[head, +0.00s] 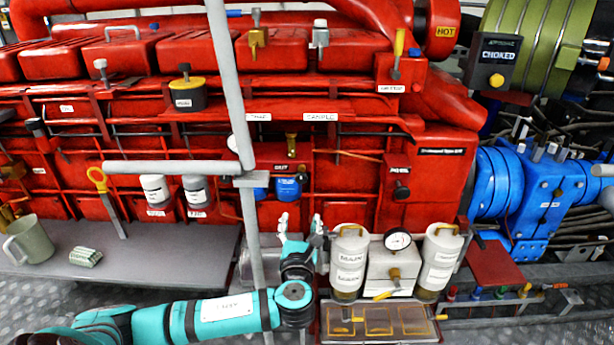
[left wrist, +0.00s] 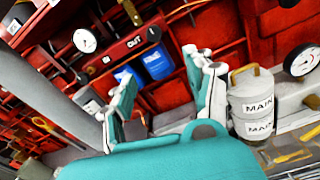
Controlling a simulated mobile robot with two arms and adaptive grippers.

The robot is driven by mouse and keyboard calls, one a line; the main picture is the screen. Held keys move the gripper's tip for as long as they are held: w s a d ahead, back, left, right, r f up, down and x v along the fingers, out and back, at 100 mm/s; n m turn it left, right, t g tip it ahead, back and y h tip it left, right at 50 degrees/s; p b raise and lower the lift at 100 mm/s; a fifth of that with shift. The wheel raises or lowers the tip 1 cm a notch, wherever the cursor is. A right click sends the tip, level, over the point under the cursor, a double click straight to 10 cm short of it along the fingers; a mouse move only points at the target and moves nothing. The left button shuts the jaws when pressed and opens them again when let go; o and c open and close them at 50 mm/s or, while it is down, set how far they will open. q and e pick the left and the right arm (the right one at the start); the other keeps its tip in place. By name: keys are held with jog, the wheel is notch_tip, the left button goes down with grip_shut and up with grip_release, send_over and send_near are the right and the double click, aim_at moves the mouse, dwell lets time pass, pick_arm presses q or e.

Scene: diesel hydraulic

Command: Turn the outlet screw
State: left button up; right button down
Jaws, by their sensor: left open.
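A small brass and dark screw (head: 291,141) stands at the top of a panel marked OUT on the red engine, above two blue cups. My left gripper (head: 300,222) is open and empty. It points up, below the blue cups and left of the MAIN canister. In the left wrist view its two fingers (left wrist: 160,78) are spread apart, below the screw and not touching it. My right gripper is not in view.
A grey pole (head: 226,80) with a crossbar stands close left of my gripper. A white MAIN canister (head: 349,262) and a gauge (head: 398,240) are close to its right. A blue cup (head: 288,188) hangs above it. A grey shelf (head: 170,262) holds a mug (head: 30,240).

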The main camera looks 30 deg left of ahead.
aim_at(301, 180)
pick_arm(q)
jog(key=shift+y, duration=0.3)
jog(key=x, duration=0.5)
jog(key=r+x, duration=0.1)
jog(key=x, duration=0.4)
jog(key=r+p+x, duration=0.1)
jog(key=x, duration=0.5)
jog(key=shift+d, duration=0.1)
jog(key=shift+w+a, duration=0.25)
jog(key=shift+w, duration=0.2)
jog(key=shift+m, duration=0.3)
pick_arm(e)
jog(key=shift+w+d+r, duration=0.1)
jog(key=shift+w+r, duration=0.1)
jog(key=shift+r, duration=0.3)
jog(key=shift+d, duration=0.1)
pick_arm(q)
jog(key=shift+c, duration=0.7)
grip_shut()
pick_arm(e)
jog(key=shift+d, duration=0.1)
